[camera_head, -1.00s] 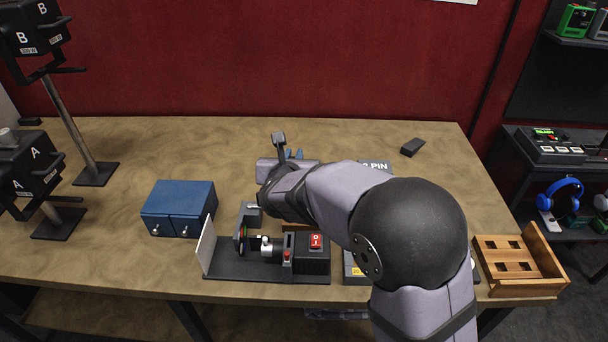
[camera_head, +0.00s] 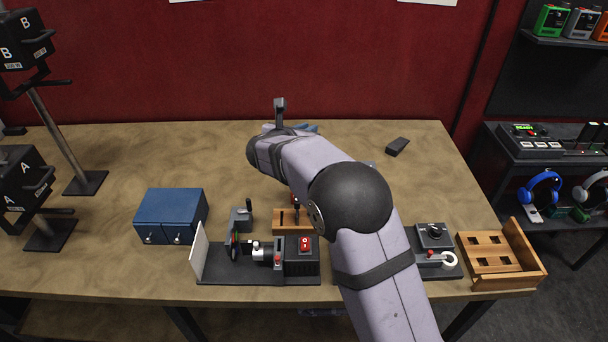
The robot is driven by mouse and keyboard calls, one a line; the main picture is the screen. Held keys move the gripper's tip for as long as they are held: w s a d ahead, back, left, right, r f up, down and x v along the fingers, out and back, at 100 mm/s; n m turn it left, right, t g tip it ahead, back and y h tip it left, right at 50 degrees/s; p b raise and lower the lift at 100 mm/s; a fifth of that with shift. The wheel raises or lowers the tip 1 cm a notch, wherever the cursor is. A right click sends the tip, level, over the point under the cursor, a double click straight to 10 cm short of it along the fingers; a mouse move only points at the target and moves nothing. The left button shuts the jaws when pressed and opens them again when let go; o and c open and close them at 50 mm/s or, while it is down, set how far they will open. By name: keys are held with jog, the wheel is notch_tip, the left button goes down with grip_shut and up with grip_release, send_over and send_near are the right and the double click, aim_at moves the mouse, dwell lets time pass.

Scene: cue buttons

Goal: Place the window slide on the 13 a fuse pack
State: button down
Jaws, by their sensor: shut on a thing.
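The end of my arm reaches away over the far middle of the table, and my gripper (camera_head: 282,124) shows only in part there. My wrist and forearm cover its jaws. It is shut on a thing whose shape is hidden. A small blue piece (camera_head: 308,128) shows just behind my wrist, and I cannot tell what it is. I cannot pick out the window slide or the 13 a fuse pack by sight. My arm covers part of the table's middle.
A black bench device (camera_head: 262,278) with a red switch stands at the front, a wooden slotted block (camera_head: 277,229) behind it. A blue cabinet (camera_head: 170,210) is at left. A dark control box (camera_head: 432,236) and wooden tray (camera_head: 500,285) are at right. The back right is mostly clear.

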notch_tip(320, 180, down, 9)
jog(key=p, duration=0.1)
jog(key=shift+f+p, duration=0.15)
jog(key=shift+p, duration=0.25)
jog(key=shift+f+b, duration=0.25)
jog(key=shift+b, duration=0.05)
jog(key=c, duration=1.8)
grip_release()
jog(key=shift+r, duration=0.1)
jog(key=shift+o, duration=0.2)
jog(key=shift+r, duration=0.15)
jog(key=b+v, duration=0.3)
jog(key=v, duration=0.9)
jog(key=shift+b, duration=0.4)
jog(key=shift+d+r, duration=0.1)
